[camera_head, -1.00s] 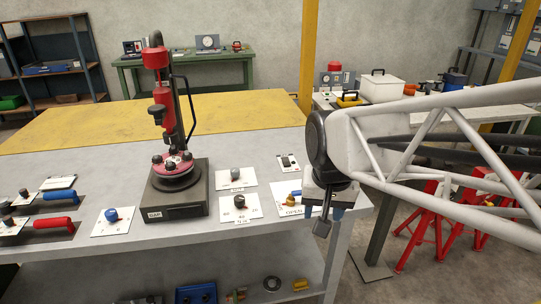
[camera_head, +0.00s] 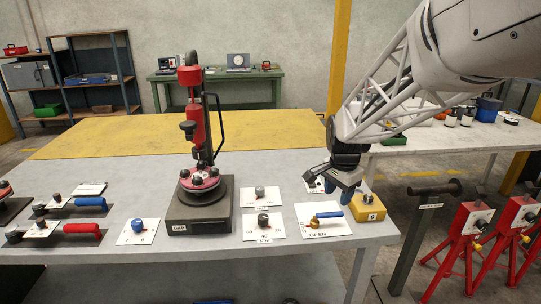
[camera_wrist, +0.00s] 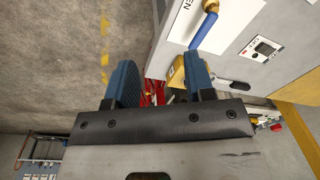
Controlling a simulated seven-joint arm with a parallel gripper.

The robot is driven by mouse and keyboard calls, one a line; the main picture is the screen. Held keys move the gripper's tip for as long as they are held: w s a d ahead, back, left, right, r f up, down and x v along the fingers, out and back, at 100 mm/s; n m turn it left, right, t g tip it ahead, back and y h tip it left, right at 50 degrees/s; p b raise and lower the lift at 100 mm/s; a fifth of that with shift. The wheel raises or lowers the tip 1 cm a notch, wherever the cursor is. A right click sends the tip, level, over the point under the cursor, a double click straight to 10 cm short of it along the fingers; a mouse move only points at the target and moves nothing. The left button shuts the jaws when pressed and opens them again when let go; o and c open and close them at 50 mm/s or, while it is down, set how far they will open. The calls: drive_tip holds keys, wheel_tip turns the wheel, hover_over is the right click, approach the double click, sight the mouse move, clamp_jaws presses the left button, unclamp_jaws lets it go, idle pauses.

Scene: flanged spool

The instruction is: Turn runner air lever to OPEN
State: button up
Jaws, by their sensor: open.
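The runner air lever has a blue handle (camera_head: 328,214) on a brass valve body (camera_head: 314,221), mounted on a white plate (camera_head: 322,229) marked OPEN at the bench's right end. The handle points right, away from the valve body. In the wrist view the blue handle (camera_wrist: 203,32) and plate (camera_wrist: 240,20) show at the upper right. My gripper (camera_head: 337,186) is above and behind the plate, apart from the handle. Its two blue fingers (camera_wrist: 160,82) are spread with nothing held between them.
A yellow box (camera_head: 367,208) with a black knob stands just right of the plate. A black dial (camera_head: 263,220) and a grey knob (camera_head: 260,191) sit to the left on white plates. A red and black press (camera_head: 198,180) stands further left. The bench's right edge is close.

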sight(335, 213)
drive_tip(key=w+d+f+m, duration=0.1)
drive_tip(key=w+f+m, duration=0.1)
drive_tip(key=w+f, duration=0.1)
drive_tip(key=w+d+f+m, duration=0.2)
drive_tip(key=w+f, duration=0.1)
drive_tip(key=w, duration=0.2)
drive_tip(key=w+d+f+m, duration=0.2)
drive_tip(key=w+f, duration=0.1)
drive_tip(key=w, duration=0.2)
drive_tip(key=shift+d+f+g, duration=0.1)
drive_tip(key=shift+f+g, duration=0.25)
drive_tip(key=shift+g, duration=0.05)
drive_tip(key=shift+f, duration=0.1)
drive_tip(key=shift+f, duration=3.8)
clamp_jaws()
